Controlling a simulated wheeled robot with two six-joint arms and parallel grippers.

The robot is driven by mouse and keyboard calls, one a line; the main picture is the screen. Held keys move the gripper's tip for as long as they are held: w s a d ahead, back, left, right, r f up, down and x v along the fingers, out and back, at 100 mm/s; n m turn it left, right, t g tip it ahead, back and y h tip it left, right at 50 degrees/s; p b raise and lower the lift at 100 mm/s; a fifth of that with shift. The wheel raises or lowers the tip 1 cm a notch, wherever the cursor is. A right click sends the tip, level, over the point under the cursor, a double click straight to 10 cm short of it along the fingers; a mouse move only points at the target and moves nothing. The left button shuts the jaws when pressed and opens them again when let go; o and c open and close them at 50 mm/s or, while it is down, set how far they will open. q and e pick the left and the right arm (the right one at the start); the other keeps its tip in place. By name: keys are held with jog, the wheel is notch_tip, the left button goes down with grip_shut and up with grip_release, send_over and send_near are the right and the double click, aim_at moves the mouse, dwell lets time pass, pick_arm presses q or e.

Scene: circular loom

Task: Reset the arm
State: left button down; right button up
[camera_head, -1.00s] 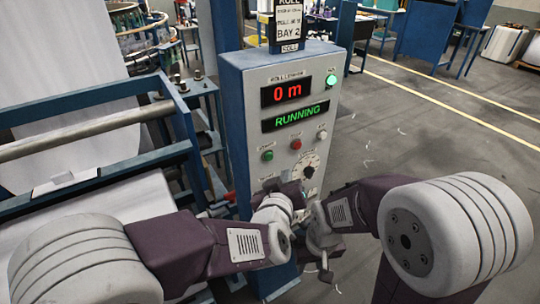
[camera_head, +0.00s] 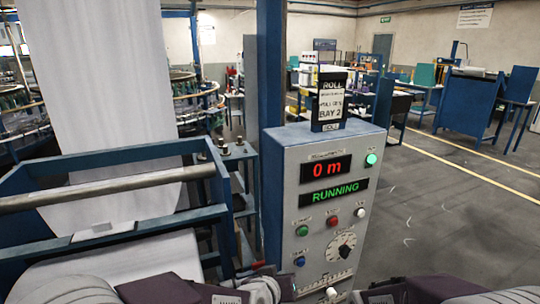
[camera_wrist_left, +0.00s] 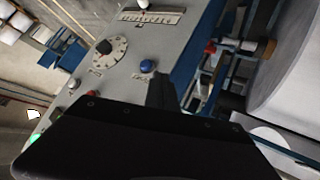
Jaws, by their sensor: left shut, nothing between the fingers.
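The control box (camera_head: 335,150) stands in the middle of the head view, its red display (camera_head: 332,170) reading "0 m" and its green display (camera_head: 333,194) reading "RUNNING". Below are green, red, white and blue (camera_head: 299,262) buttons and a dial (camera_head: 340,247). My left gripper (camera_wrist_left: 163,92) points at the panel in the left wrist view, its fingers together and empty. The blue button (camera_wrist_left: 147,66) shows just beyond them; I cannot tell the gap. Only parts of my arms show along the bottom of the head view; the right fingers are not visible.
Left of the box is a blue frame with a metal roller (camera_head: 115,187) and a hanging white fabric sheet (camera_head: 100,80). A blue post (camera_head: 270,70) rises behind the box. The floor (camera_head: 450,215) to the right is open, with benches farther back.

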pick_arm(q)
jog(key=s+a+f+g+y, duration=0.2)
jog(key=s+a+f+g, duration=0.2)
jog(key=s+a, duration=0.3)
jog(key=s+a+f+g+y, duration=0.2)
jog(key=s+a+f+g, duration=0.2)
jog(key=a, duration=1.2)
jog(key=s+f, duration=0.2)
jog(key=s, duration=0.2)
jog(key=shift+s+f+n+g, duration=0.3)
